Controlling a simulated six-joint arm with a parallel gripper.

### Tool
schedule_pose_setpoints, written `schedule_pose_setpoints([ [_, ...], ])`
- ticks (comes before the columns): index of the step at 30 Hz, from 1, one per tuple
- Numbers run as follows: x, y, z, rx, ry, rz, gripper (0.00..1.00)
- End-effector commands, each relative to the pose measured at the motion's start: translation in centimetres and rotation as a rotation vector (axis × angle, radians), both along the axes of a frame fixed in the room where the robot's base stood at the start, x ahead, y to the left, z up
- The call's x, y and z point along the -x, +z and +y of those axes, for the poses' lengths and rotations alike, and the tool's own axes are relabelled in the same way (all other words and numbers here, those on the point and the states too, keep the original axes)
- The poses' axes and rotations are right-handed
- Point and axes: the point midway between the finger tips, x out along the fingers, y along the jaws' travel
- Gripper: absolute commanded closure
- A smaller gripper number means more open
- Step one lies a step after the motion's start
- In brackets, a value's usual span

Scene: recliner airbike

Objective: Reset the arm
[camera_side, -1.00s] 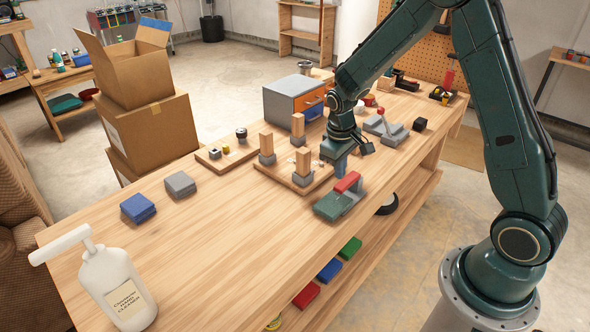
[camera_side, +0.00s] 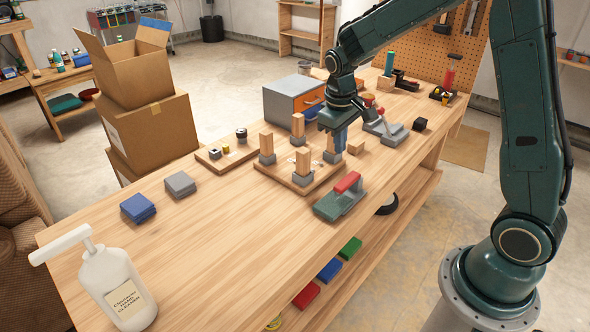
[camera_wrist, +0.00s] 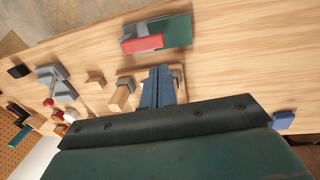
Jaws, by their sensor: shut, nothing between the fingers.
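My gripper (camera_side: 340,138) is shut and empty. It points down above the right back part of the wooden base board (camera_side: 281,175), which carries grey sockets with upright wooden pegs (camera_side: 303,162). In the wrist view my closed blue fingers (camera_wrist: 158,86) hang in front of the board, beside a wooden peg (camera_wrist: 119,98). Whether the fingertips touch anything cannot be told.
A green and grey tool with a red handle (camera_side: 340,197) lies in front of the board. An orange-fronted cabinet (camera_side: 294,98) stands behind. A small wooden block (camera_side: 355,147) and a grey stepped piece (camera_side: 387,128) are to the right.

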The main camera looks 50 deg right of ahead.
Motion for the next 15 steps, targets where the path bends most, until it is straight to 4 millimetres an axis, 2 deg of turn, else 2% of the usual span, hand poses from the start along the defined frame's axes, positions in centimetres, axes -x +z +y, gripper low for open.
schedule_pose_setpoints([
  [15, 0.21, 0.48, 0.17, -0.001, 0.000, -0.008, 1.00],
])
